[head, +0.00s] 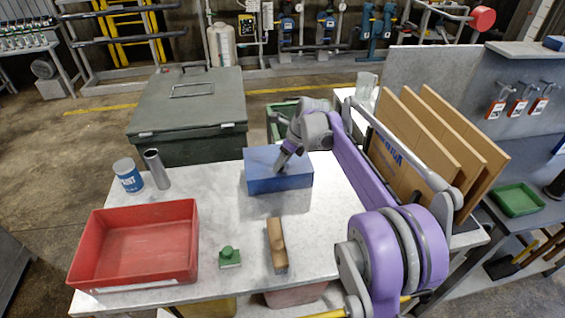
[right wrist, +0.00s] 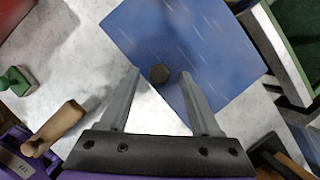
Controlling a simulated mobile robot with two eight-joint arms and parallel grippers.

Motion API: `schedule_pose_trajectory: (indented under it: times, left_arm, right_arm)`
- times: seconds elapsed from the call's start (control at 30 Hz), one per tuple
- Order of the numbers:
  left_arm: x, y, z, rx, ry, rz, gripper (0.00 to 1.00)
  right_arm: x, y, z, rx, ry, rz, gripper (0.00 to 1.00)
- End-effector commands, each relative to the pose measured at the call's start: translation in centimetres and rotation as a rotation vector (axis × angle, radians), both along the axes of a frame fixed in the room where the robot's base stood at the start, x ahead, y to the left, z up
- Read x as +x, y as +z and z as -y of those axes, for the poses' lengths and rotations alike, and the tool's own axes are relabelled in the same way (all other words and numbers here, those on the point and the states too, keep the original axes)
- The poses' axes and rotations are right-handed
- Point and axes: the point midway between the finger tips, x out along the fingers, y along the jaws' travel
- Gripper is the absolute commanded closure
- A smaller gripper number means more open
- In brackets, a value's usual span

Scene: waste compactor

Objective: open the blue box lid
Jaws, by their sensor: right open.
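The blue box (head: 270,184) stands on the light worktable, and its lid looks shut. In the right wrist view the flat blue lid (right wrist: 195,40) fills the upper middle. My right gripper (head: 281,164) is over the box in the head view. My left gripper is in neither view.
A large grey-green bin (head: 190,105) stands behind. Upright brown boards (head: 430,140) stand at right.

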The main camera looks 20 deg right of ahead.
Motion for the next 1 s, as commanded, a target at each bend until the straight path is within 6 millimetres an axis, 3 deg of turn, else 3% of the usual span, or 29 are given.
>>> schedule_pose_trajectory:
  times: [0.37, 0.7, 1.0]
  left_arm:
    - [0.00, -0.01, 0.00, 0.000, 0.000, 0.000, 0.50]
    - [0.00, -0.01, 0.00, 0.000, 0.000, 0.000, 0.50]
    - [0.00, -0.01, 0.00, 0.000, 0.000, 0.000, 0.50]
  right_arm:
    - [0.19, -0.54, -0.14, 0.000, 0.001, 0.000, 0.38]
    - [0.17, -0.52, -0.13, 0.000, 0.001, 0.000, 0.99]
    - [0.17, -0.51, -0.12, 0.000, 0.001, 0.000, 1.00]
